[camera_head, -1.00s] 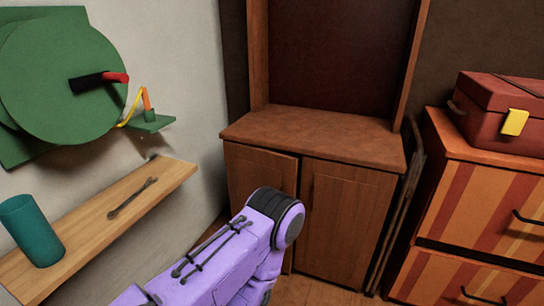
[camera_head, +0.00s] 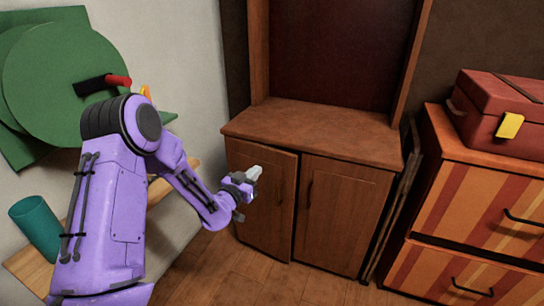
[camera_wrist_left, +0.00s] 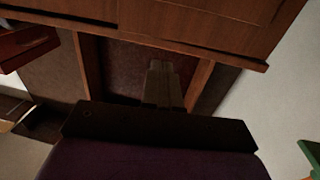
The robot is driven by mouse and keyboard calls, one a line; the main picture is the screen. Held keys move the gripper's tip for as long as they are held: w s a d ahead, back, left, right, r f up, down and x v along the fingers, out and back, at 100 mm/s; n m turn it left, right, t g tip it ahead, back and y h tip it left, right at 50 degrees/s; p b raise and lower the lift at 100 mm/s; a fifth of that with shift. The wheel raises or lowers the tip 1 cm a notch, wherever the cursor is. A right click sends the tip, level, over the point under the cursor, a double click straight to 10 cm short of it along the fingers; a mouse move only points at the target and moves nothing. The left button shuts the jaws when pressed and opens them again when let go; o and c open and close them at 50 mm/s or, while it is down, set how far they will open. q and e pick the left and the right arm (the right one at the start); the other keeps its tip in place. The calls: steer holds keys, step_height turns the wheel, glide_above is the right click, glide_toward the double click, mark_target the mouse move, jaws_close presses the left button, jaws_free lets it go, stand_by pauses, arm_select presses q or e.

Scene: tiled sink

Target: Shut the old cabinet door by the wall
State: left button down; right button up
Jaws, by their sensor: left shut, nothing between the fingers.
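The old brown wooden cabinet (camera_head: 310,132) stands by the back wall and has two lower doors. Its left door (camera_head: 262,222) looks slightly ajar, its free edge standing a little out beside the right door (camera_head: 343,215). My left gripper (camera_head: 254,173) is shut and empty, in front of the left door's upper part. I cannot tell whether it touches the door. In the left wrist view the shut fingers (camera_wrist_left: 163,84) show dark against the cabinet (camera_wrist_left: 215,25), which appears turned over. My right gripper is not in view.
A striped drawer unit (camera_head: 475,190) with a red case (camera_head: 500,112) stands on the right. A wooden shelf (camera_head: 30,268) with a teal cup (camera_head: 36,225) and a green round fixture (camera_head: 60,70) are on the left wall. The floor (camera_head: 270,285) before the cabinet is clear.

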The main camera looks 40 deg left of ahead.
mark_target(277, 152)
arm_select(q)
steer(key=w, duration=0.7)
steer(key=w+a+b, duration=0.1)
steer(key=w, duration=0.3)
steer(key=shift+a+f, duration=0.1)
steer(key=shift+w, duration=0.1)
steer(key=shift+w+b, duration=0.35)
steer(key=shift+w, duration=0.55)
steer(key=shift+s, duration=0.15)
